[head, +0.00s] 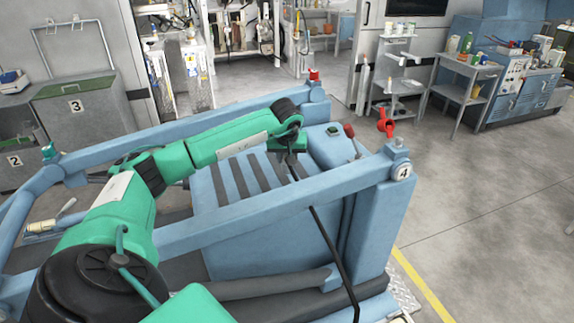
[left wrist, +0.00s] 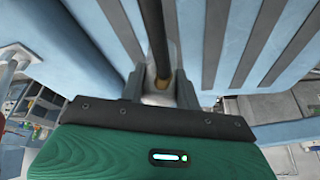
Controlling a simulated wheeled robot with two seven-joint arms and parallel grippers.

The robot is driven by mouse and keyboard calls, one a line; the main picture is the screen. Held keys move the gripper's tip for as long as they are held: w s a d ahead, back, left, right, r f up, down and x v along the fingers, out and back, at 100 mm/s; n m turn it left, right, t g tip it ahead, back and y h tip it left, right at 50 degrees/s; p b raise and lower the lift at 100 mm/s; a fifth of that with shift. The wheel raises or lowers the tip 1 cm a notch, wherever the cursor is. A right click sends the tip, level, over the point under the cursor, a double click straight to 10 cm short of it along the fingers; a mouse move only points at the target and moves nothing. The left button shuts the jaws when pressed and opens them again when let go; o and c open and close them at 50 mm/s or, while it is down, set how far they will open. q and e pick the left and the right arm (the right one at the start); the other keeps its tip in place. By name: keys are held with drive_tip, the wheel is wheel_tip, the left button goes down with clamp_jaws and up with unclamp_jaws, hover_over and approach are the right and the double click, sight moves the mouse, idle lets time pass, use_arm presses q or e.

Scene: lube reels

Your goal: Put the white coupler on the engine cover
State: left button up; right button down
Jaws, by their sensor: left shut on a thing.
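My left gripper (head: 289,165) is above the blue engine cover (head: 258,243), whose top has dark stripes. In the left wrist view, the fingers (left wrist: 161,90) are shut on a pale, whitish piece, the white coupler (left wrist: 155,99). A brass-coloured part (left wrist: 162,83) and a black hose (left wrist: 155,40) join it. Much of the coupler is hidden by the fingers. In the head view the hose (head: 330,245) hangs from the gripper down over the cover's right side and past the front rail. Whether the coupler touches the cover, I cannot tell. My right gripper is not in view.
Blue rails (head: 270,208) frame the cover, with a post marked 4 (head: 385,215) at front right. A red-knobbed lever (head: 350,131) is near the cover's right edge. Open floor (head: 485,190) lies right.

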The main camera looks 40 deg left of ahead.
sight(287, 168)
use_arm(q)
drive_tip(key=shift+f, duration=0.25)
wheel_tip(287, 168, down, 3)
drive_tip(key=shift+f+p, duration=0.1)
drive_tip(key=shift+p, duration=0.4)
drive_tip(key=shift+f, duration=0.2)
drive_tip(key=shift+f+b, duration=0.25)
drive_tip(key=shift+b, duration=0.05)
drive_tip(key=o, duration=1.1)
drive_tip(key=shift+c, duration=0.2)
